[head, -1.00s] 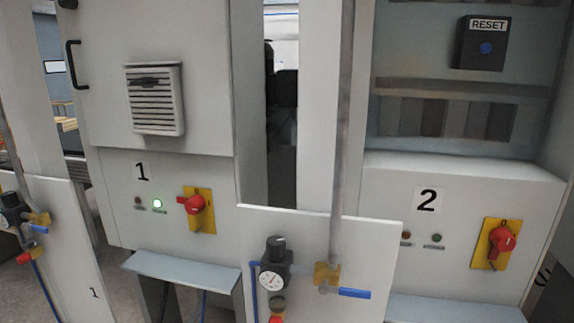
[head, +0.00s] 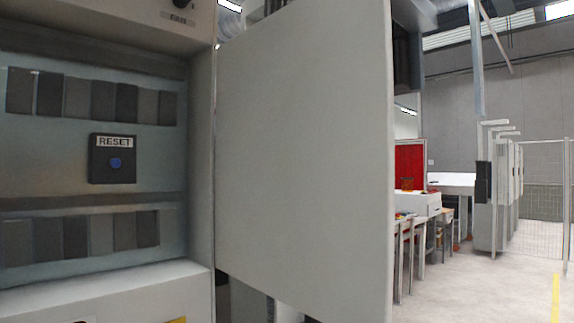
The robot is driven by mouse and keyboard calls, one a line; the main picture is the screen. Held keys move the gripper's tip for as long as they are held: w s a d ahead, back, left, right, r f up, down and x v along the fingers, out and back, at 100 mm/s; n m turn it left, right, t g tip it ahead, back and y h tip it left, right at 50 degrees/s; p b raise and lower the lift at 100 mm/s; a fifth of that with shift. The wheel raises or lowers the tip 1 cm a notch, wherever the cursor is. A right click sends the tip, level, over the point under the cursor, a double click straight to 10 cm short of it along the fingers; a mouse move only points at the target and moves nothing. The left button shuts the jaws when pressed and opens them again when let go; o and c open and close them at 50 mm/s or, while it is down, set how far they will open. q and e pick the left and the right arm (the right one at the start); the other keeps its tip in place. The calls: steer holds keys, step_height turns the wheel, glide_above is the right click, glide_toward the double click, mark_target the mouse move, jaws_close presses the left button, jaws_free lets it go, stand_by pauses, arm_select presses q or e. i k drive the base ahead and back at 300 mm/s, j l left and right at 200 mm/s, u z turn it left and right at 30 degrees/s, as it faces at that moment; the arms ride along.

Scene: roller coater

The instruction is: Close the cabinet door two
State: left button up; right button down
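The door of cabinet two (head: 300,160) is a plain light grey panel. It stands swung open on the right side of the cabinet, its left edge at the cabinet's frame. Cabinet two (head: 201,150) is open at the left, showing its inside. Inside it is a black box with a blue button marked RESET (head: 112,158), between two rows of grey modules. No handle shows on the door face that I see. Neither of my grippers is in view.
Open floor (head: 470,290) lies to the right of the door, with a yellow line (head: 556,300). Farther back are tables with stools (head: 420,230), a red panel (head: 409,167), grey cabinets (head: 508,195) and a mesh fence (head: 543,190).

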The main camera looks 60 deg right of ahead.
mark_target(304, 145)
steer(key=l, duration=0.7)
steer(key=k+l, duration=0.1)
steer(key=l, duration=0.6)
steer(key=k+l, duration=0.1)
steer(key=l, duration=1.3)
steer(key=k+u, duration=0.05)
